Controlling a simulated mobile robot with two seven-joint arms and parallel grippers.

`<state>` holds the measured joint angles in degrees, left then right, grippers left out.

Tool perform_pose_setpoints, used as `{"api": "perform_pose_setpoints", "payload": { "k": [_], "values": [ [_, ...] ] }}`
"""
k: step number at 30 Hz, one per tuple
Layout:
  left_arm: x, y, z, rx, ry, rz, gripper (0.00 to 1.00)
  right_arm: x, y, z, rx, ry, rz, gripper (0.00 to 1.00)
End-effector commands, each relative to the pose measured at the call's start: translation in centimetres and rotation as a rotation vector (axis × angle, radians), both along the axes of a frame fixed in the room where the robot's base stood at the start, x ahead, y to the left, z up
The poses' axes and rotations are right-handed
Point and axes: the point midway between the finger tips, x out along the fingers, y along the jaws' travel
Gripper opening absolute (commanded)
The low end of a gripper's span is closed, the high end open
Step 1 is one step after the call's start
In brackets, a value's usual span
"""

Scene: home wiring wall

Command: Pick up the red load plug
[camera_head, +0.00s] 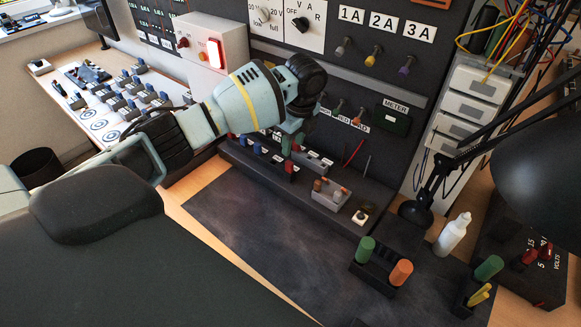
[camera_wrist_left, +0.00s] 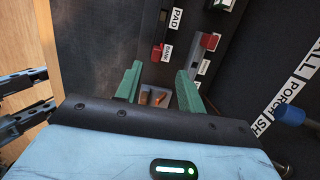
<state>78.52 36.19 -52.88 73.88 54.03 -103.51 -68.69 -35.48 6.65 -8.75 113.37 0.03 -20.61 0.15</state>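My left gripper (camera_head: 292,143) reaches down close to the front of the dark wiring panel in the head view. In the left wrist view its two green fingers (camera_wrist_left: 158,85) stand apart with nothing between the tips. A small red plug (camera_head: 291,167) shows just below the fingers in the head view, in a row of small parts on the panel's ledge. The left wrist view shows a red piece (camera_wrist_left: 158,52) and another red-topped piece (camera_wrist_left: 209,42) beyond the fingertips. I cannot tell which is the load plug. My right gripper is out of view.
A grey tray (camera_head: 331,196) with copper-coloured pieces sits on the ledge. Black holders with green and orange cylinders (camera_head: 401,272), a white bottle (camera_head: 453,233) and a black lamp (camera_head: 540,175) stand at the right. The dark mat (camera_head: 260,235) is mostly clear.

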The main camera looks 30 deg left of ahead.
Motion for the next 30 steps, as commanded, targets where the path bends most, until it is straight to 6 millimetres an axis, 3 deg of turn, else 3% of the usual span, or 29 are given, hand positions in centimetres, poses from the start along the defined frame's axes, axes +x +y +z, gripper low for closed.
{"api": "perform_pose_setpoints", "payload": {
  "k": [3, 10, 21, 30],
  "values": [
    [-0.1, 0.2, -1.4, 0.001, 0.003, 0.000, 0.39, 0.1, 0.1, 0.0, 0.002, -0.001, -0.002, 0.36],
    [-0.2, 0.3, -2.1, 0.001, 0.002, 0.000, 0.39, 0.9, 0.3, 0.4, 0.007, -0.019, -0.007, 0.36],
    [-0.8, 0.7, -6.5, 0.001, 0.003, 0.000, 0.39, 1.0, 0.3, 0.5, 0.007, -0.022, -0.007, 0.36],
    [-0.8, 0.7, -6.7, 0.000, 0.000, 0.000, 0.36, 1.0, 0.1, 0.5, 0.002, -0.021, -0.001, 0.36]
  ]
}}
